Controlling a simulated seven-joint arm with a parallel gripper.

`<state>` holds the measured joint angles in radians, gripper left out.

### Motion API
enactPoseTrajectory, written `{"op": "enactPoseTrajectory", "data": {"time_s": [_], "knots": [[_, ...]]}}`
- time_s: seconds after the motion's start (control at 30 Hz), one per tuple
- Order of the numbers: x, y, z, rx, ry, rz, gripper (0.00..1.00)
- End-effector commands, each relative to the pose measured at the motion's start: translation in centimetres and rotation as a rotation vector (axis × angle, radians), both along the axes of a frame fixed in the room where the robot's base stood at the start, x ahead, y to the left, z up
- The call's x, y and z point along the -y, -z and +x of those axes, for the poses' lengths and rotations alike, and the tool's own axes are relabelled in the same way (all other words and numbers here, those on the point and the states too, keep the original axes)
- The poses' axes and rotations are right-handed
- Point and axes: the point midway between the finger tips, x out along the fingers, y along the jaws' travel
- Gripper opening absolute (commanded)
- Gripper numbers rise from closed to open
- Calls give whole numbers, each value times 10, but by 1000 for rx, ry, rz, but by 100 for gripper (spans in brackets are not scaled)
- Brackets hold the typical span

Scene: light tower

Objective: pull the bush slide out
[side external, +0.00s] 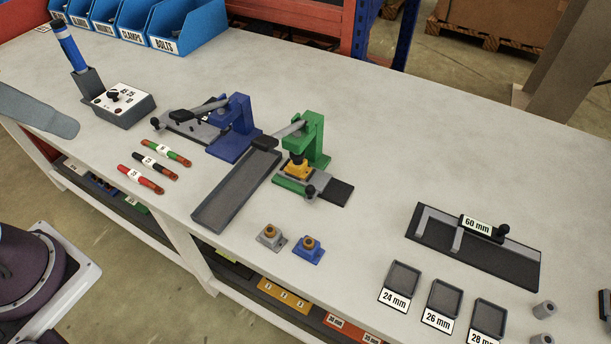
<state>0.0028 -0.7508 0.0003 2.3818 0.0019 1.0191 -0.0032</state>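No slide carries a readable "bush" label, so I cannot tell for certain which part is the bush slide. A yellow block (296,169) with a dark top sits on that base under the press head. The blue press (235,130) behind it has a grey plate (192,128) and a black knob (155,122) at its left. My gripper is not in view.
A long dark tray (236,190) lies just left of the green press. A grey and a blue flanged piece (269,236) (308,249) stand in front. A 60 mm gauge (477,245) and labelled trays (401,279) are at right. The bench middle behind the gauge is clear.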

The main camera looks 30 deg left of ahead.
Motion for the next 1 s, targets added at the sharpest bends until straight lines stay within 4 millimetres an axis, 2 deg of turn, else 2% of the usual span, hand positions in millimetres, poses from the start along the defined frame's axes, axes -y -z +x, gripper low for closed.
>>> {"op": "enactPoseTrajectory", "data": {"time_s": [0.07, 0.17, 0.3, 0.43, 0.5, 0.6, 0.7, 0.83, 1.0], "knots": [[1, -30, 4, 2, 12, 4, 41], [9, -56, 36, -57, 162, 57, 41], [27, -88, 86, -128, 387, 131, 41], [55, -105, 143, -198, 641, 205, 41], [74, -106, 173, -233, 782, 241, 41], [99, -99, 205, -273, 953, 282, 41], [120, -87, 227, -304, 1092, 311, 41], [145, -69, 248, -334, 1246, 340, 41], [171, -43, 263, -365, 1408, 367, 41]]}}
